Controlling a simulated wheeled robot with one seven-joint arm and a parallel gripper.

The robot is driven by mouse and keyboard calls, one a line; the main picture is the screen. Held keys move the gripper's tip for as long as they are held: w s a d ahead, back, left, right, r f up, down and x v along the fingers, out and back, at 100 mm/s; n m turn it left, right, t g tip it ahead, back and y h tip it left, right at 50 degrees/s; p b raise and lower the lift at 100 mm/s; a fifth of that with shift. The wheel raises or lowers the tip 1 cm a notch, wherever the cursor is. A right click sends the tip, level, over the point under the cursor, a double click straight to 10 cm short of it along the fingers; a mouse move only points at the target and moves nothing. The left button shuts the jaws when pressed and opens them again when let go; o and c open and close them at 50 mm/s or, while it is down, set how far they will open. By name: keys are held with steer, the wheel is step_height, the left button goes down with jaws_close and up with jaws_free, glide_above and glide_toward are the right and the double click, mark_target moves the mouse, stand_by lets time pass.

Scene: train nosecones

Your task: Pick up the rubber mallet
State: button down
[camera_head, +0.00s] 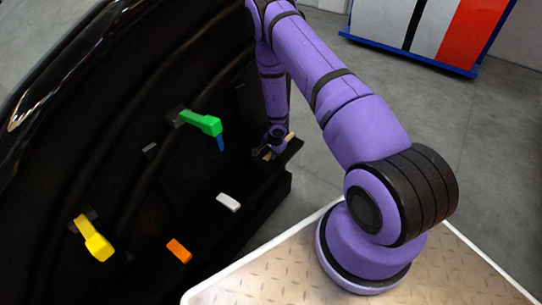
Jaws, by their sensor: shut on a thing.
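My gripper (267,152) is at the end of my purple arm, low over the right end of the dark ledge inside the black shell. It is shut on a thin tan piece, which looks like the wooden handle of the rubber mallet (290,136). Tan shows on both sides of the fingers. The mallet's head cannot be made out against the dark fingers and ledge. I cannot tell whether the mallet still touches the ledge.
The black nosecone shell (60,150) curves around the left. Inside it are a green handle (205,122) with a blue piece (221,142) below, a yellow handle (97,243), an orange block (179,250) and a white block (228,202). Grey floor (315,170) lies open right of the ledge.

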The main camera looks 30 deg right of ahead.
step_height(320, 180, up, 2)
steer(key=shift+s+r, duration=0.1)
steer(key=s+a+r, duration=0.1)
steer(key=s+a, duration=0.1)
steer(key=s, duration=1.3)
steer(key=shift+s+r, duration=0.15)
steer(key=shift+s, duration=0.2)
steer(key=c, duration=1.5)
jaws_free()
jaws_close()
